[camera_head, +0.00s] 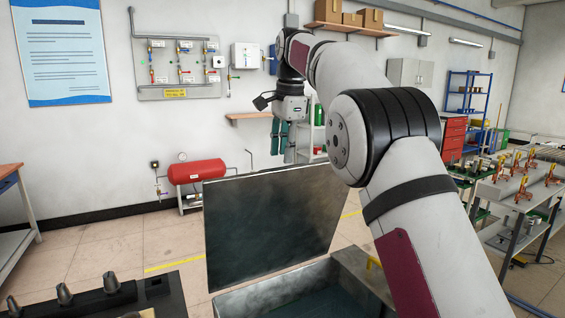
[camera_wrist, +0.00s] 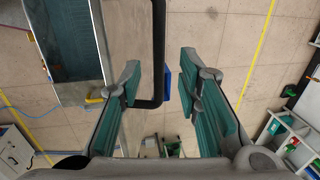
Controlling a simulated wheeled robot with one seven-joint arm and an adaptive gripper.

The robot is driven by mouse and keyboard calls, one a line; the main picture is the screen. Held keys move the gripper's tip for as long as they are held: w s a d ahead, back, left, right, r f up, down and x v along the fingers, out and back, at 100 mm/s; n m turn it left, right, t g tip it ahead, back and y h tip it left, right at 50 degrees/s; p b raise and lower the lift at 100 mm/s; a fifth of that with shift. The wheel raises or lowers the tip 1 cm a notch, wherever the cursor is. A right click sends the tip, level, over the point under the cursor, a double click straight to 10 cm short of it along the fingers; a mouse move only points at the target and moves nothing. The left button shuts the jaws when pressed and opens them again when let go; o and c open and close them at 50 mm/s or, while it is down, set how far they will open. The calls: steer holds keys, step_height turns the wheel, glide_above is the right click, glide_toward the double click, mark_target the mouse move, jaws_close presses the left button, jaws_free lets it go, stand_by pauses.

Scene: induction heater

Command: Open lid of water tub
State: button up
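The water tub (camera_head: 345,270) is at the bottom of the head view, and its lid (camera_head: 270,225) stands raised, almost upright, its dark face toward the camera. In the wrist view the tub (camera_wrist: 103,45) is at the upper left with dark water inside, and the lid (camera_wrist: 128,35) is seen steeply beside it. A black bar handle (camera_wrist: 158,50) runs along the lid's outer side. My gripper (camera_head: 281,140) is above and behind the lid's top edge. In the wrist view my gripper (camera_wrist: 160,64) has its teal fingers wide apart, with the handle showing between them; contact is not visible.
A red tank (camera_head: 197,171) stands by the back wall. A workbench with orange clamps (camera_head: 522,185) is at the right. A dark fixture with metal cones (camera_head: 100,295) is at the lower left. Floor behind the lid looks clear.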

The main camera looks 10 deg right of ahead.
steer(key=shift+s+d+r, duration=0.1)
steer(key=shift+s+r, duration=0.05)
steer(key=shift+r, duration=0.45)
steer(key=shift+s+r, duration=0.1)
steer(key=shift+r, duration=0.45)
